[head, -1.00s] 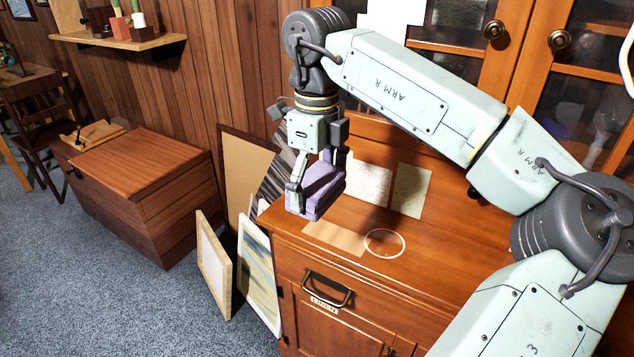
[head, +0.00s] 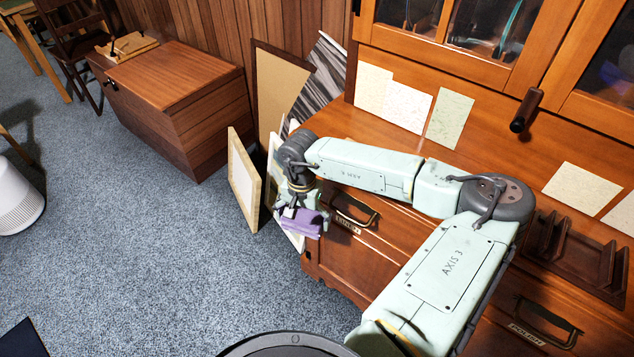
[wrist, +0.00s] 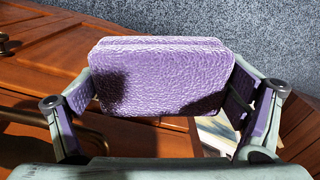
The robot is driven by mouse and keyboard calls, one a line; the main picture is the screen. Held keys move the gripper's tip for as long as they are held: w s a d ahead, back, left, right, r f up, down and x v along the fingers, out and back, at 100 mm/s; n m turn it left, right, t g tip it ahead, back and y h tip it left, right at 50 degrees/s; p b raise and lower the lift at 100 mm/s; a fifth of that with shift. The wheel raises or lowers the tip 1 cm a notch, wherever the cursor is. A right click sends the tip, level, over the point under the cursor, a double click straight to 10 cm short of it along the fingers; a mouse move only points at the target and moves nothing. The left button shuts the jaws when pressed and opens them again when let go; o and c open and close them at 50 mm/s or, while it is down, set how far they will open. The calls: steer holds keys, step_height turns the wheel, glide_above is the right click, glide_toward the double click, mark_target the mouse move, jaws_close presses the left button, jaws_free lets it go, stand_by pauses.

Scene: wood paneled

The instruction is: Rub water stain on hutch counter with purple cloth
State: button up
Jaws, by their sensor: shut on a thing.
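The purple cloth (head: 305,224) is a thick, folded block with a textured face. My gripper (head: 298,208) is shut on it, with a finger at each side in the wrist view, where the cloth (wrist: 160,75) fills the middle. In the head view, cloth and gripper hang in front of the hutch's left front corner, over the floor side and apart from the counter top. The wooden hutch counter (head: 345,122) lies behind my arm. The pale ring stain is not seen now; my arm covers part of the counter.
Framed boards (head: 243,178) lean beside the hutch at its left. A drawer handle (head: 354,212) sticks out of the hutch front near my arm. Paper sheets (head: 407,107) stand along the counter back. A wooden rack (head: 575,245) sits at right. Carpet at left is open.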

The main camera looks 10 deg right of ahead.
steer(key=w+a+f+n, duration=0.1)
steer(key=a+f+n, duration=0.2)
steer(key=f+n, duration=0.4)
step_height(320, 180, down, 5)
steer(key=shift+w+a, duration=0.2)
steer(key=shift+a, duration=0.05)
steer(key=shift+d, duration=0.1)
step_height(320, 180, down, 10)
steer(key=b, duration=1)
steer(key=shift+w+d+b, duration=0.25)
steer(key=shift+w+b, duration=0.05)
steer(key=shift+w, duration=0.05)
